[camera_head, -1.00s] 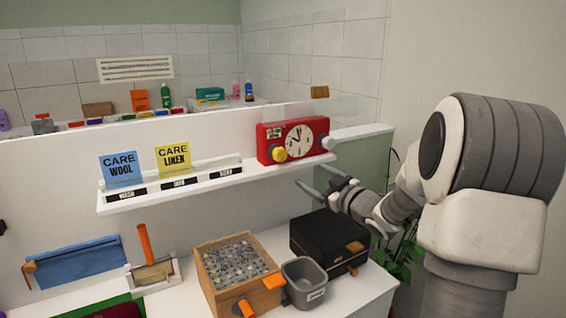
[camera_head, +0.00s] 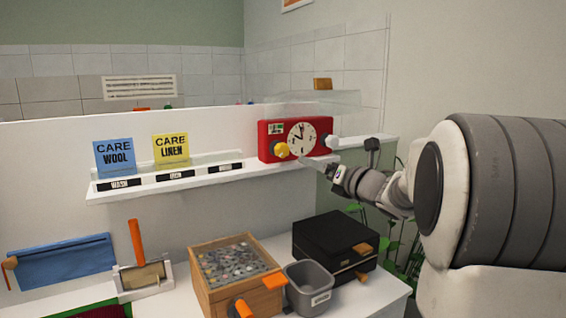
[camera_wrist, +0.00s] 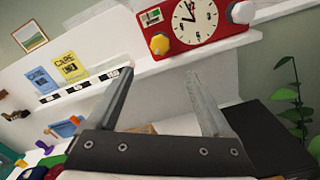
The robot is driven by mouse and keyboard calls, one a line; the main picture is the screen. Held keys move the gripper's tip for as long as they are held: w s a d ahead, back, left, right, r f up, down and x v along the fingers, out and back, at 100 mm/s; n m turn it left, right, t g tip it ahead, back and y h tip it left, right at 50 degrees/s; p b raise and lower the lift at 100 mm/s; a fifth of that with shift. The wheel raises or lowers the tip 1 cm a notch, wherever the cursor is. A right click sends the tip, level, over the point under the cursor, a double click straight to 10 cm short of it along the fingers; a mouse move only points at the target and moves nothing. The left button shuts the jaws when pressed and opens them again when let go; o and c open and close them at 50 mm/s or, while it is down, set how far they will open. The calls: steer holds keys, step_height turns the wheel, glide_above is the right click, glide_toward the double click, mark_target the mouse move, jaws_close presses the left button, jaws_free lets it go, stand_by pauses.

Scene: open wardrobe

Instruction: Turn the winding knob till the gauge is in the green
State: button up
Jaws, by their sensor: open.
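A red box (camera_head: 265,142) with a round white dial (camera_head: 301,138) stands on the right part of the white shelf. A yellow knob (camera_head: 282,150) is on its front at the lower left, and a white knob (camera_head: 331,142) sits at its right side. In the wrist view the box (camera_wrist: 180,37) is beyond the fingertips, with the yellow knob (camera_wrist: 160,44) and white knob (camera_wrist: 241,12). A small green and white patch (camera_wrist: 150,16) shows at its upper left; its reading is too small to tell. My gripper (camera_wrist: 160,75) is open, empty and apart from the box.
Blue (camera_head: 116,158) and yellow (camera_head: 171,149) care cards stand on the shelf (camera_head: 140,187). Below are a wooden box of small grey pieces (camera_head: 199,288), a grey bin (camera_head: 309,298) and a black case (camera_head: 318,239). A plant is at the right.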

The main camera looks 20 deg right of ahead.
mark_target(284, 150)
steer(key=w+a+n, duration=0.1)
steer(key=w+n, duration=0.1)
steer(key=w, duration=0.3)
steer(key=w+a+n, duration=0.1)
steer(key=w+n, duration=0.1)
steer(key=w, duration=0.4)
steer(key=w+a+n, duration=0.1)
steer(key=w+n, duration=0.1)
steer(key=w, duration=0.3)
steer(key=shift+w+a+r, duration=0.2)
steer(key=shift+w, duration=0.1)
jaws_close()
steer(key=shift+m, duration=0.3)
